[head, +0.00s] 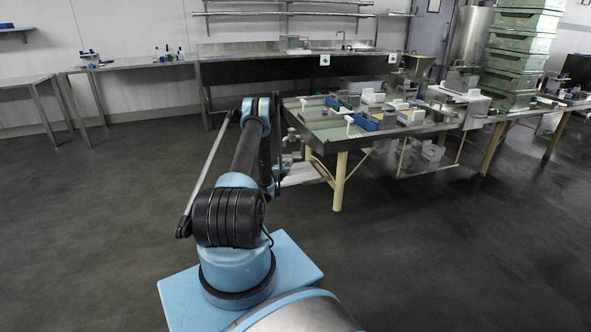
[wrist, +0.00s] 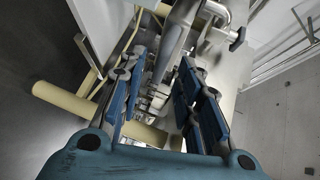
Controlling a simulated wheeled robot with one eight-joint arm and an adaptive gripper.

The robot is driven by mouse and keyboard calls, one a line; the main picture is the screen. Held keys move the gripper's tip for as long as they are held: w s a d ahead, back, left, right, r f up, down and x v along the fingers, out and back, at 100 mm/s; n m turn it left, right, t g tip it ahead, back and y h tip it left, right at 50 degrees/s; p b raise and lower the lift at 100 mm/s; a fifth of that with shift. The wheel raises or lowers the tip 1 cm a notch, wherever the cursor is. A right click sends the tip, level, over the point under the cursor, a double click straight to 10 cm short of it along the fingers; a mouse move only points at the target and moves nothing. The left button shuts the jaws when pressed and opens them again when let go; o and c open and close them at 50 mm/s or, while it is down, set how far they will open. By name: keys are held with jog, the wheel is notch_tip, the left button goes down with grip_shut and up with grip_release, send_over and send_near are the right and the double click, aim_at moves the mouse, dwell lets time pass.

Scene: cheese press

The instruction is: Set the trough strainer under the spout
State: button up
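In the wrist view, my gripper (wrist: 164,68) is open, its blue-padded fingers apart to the left and right. A shiny metal pipe (wrist: 172,48), which looks like the spout, passes just beyond the fingertips, with a valve handle (wrist: 238,40) to its right. Small metal parts show between the fingers, too cluttered to name, and I see nothing clearly gripped. I cannot pick out the trough strainer for sure. In the head view, my forearm hides most of the gripper at the near left end of the steel table (head: 345,133).
Yellow legs (head: 340,182) hold up the steel table, which carries blue and white moulds (head: 372,97). A low pale shelf (head: 303,175) sits below its left end. Green crates (head: 515,55) are stacked at the right. The dark floor (head: 420,260) in front is clear.

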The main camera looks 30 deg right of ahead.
jog(key=shift+x, duration=1)
jog(key=shift+w, duration=0.15)
grip_shut()
jog(key=shift+a, duration=0.1)
